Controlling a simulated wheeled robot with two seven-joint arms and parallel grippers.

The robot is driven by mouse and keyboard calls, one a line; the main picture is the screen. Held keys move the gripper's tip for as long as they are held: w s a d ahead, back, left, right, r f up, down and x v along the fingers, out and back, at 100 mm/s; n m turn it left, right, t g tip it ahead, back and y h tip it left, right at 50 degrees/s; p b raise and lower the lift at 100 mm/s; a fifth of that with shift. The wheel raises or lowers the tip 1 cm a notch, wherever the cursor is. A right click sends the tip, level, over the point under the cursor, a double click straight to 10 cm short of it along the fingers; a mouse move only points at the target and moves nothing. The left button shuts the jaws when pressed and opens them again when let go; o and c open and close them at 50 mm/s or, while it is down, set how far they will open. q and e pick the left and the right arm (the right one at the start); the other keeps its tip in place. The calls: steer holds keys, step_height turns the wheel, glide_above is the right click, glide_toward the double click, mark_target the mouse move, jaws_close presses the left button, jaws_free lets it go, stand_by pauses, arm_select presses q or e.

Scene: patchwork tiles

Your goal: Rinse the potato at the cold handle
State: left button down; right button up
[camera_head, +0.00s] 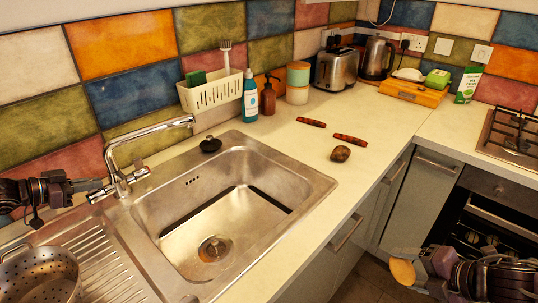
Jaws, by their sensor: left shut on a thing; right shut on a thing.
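My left gripper (92,186) is at the left end of the chrome tap (116,172), shut on the tap's left handle (97,196). The other handle (140,173) is on the tap's right side; I cannot tell hot from cold by marking. The spout points over the steel sink (205,215), and I see no water from it. My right gripper (418,265) is at the lower right, shut on a tan, rounded potato (403,271) beyond the counter's front edge, well away from the sink. The sink is empty, with a drain at its bottom.
A dark brown lump (340,153) and two reddish-brown sticks (350,138) lie on the counter. A black plug (210,145) sits on the sink's back rim. A colander (40,277) stands on the drainboard. Bottles (250,98), a toaster (337,68) and a kettle (376,58) stand behind.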

arm_select(q)
steer(key=shift+a, duration=0.1)
arm_select(e)
steer(key=shift+f, duration=0.2)
arm_select(q)
steer(key=c, duration=1.6)
jaws_free()
steer(key=shift+w, duration=0.1)
arm_select(e)
step_height(320, 180, down, 2)
steer(key=shift+f+b, duration=0.2)
steer(key=shift+b, duration=1.05)
arm_select(q)
steer(key=shift+v, duration=6.05)
steer(key=shift+a+f, duration=0.1)
arm_select(e)
steer(key=shift+f, duration=0.15)
